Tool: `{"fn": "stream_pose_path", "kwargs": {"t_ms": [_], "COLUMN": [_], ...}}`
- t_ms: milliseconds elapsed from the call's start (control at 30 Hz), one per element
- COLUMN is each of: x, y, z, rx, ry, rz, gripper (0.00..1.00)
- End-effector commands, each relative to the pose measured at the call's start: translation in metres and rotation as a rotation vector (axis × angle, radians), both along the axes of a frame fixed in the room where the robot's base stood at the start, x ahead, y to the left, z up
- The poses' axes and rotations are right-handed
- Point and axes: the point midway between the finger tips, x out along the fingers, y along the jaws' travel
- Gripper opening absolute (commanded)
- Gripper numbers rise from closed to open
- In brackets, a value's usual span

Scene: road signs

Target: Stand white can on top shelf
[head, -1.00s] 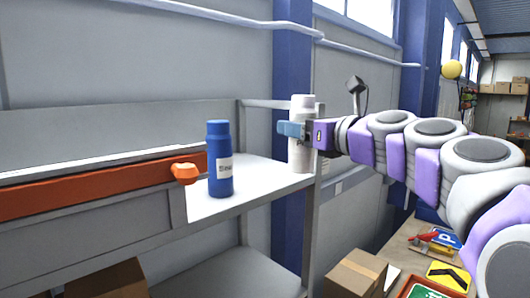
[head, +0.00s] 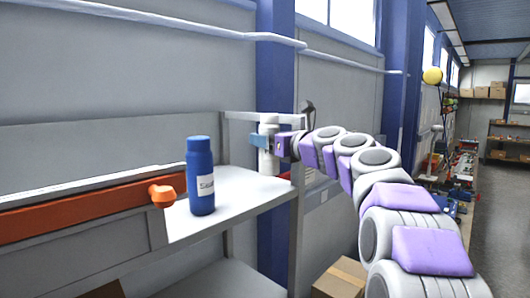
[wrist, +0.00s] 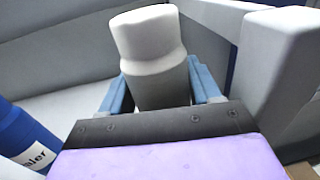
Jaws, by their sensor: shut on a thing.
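The white can (head: 268,160) is upright at the right end of the top shelf (head: 240,203). My gripper (head: 259,141) is shut on it from the right, around its upper half. In the wrist view the white can (wrist: 152,60) stands between the two blue fingers of my gripper (wrist: 163,88). The can's lower end is over or on the shelf board; whether it touches, I cannot tell. My fingers hide part of its middle.
A blue bottle (head: 201,176) with a white label stands on the shelf, left of the can. A grey shelf post (head: 297,225) rises near my arm. A cardboard box (head: 341,278) is below.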

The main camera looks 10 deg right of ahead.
Motion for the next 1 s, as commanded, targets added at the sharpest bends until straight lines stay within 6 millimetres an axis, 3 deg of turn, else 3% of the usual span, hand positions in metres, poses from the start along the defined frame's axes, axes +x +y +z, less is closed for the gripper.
{"fn": "stream_pose_path", "kwargs": {"t_ms": [300, 500, 867, 900, 1000], "x": [0.005, 0.005, 0.005, 0.005, 0.005], "y": [0.013, 0.009, 0.002, 0.002, 0.006], "z": [-0.023, -0.035, -0.037, -0.037, -0.037], "rx": [-0.003, -0.002, 0.0, -0.002, -0.003], "ry": [0.005, 0.003, 0.0, 0.001, 0.002], "rz": [0.003, 0.003, 0.001, 0.001, 0.001], "gripper": [0.14, 0.14, 0.14, 0.66, 0.76]}}
